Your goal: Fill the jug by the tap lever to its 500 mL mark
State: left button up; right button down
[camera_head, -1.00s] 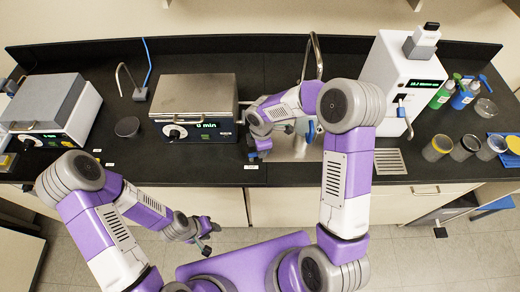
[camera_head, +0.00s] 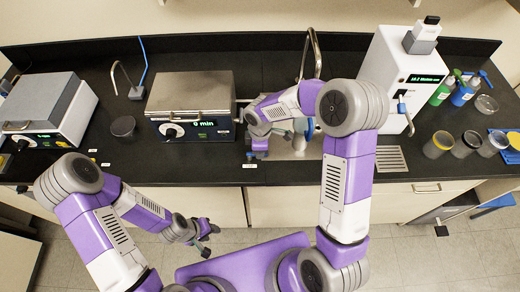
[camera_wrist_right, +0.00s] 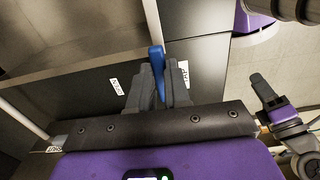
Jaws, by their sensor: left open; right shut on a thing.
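My right gripper (camera_head: 257,151) is over the front edge of the dark counter, left of the sink. In the right wrist view its fingers (camera_wrist_right: 158,85) are shut on a narrow blue piece (camera_wrist_right: 157,58). I cannot tell what the piece belongs to. My left gripper (camera_head: 205,238) is open and empty, low in front of the counter; it also shows in the right wrist view (camera_wrist_right: 272,100). A white dispenser (camera_head: 408,75) with a lit display has a blue lever (camera_head: 402,93) on its front. No jug or 500 mL mark can be made out.
A curved faucet (camera_head: 315,50) rises behind the sink, partly hidden by my right arm. A metal-topped hotplate-like box (camera_head: 190,92) stands left of my right gripper. Several jars (camera_head: 467,145) and two bottles (camera_head: 463,93) are at the right. A drain grid (camera_head: 390,159) lies below the dispenser.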

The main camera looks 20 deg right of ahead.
jog(key=c, duration=1.1)
grip_release()
pick_arm(q)
jog(key=shift+r+p, duration=0.4)
pick_arm(e)
notch_tip(320, 180, up, 8)
jog(key=shift+f, duration=0.15)
